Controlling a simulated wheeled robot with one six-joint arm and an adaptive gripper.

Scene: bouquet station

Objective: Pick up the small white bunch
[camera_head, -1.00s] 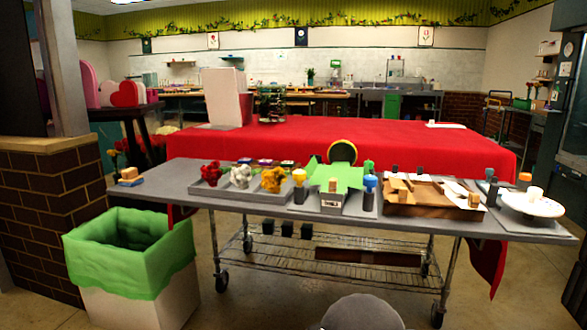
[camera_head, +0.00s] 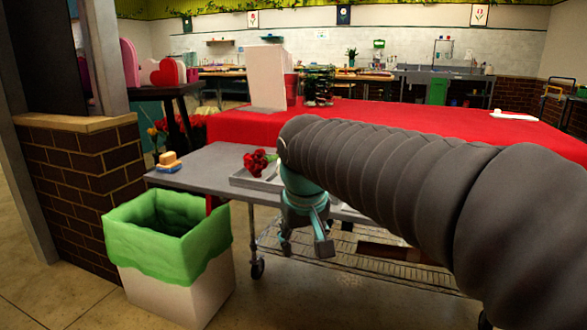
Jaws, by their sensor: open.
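The small white bunch is hidden now behind my arm; earlier it showed in the grey tray, just right of the red bunch. The red bunch (camera_head: 258,161) lies at the left end of the grey tray (camera_head: 240,178), whose left part alone shows. My gripper (camera_head: 304,247) is open, with its fingers pointing down and spread, and nothing shows between them. In the picture it overlaps the front edge of the grey table, to the right of and below the red bunch. How far it is from the white bunch cannot be told.
A bin with a green liner (camera_head: 170,235) stands at front left, beside a brick half-wall (camera_head: 75,170). Behind is a table with a red cloth (camera_head: 235,125).

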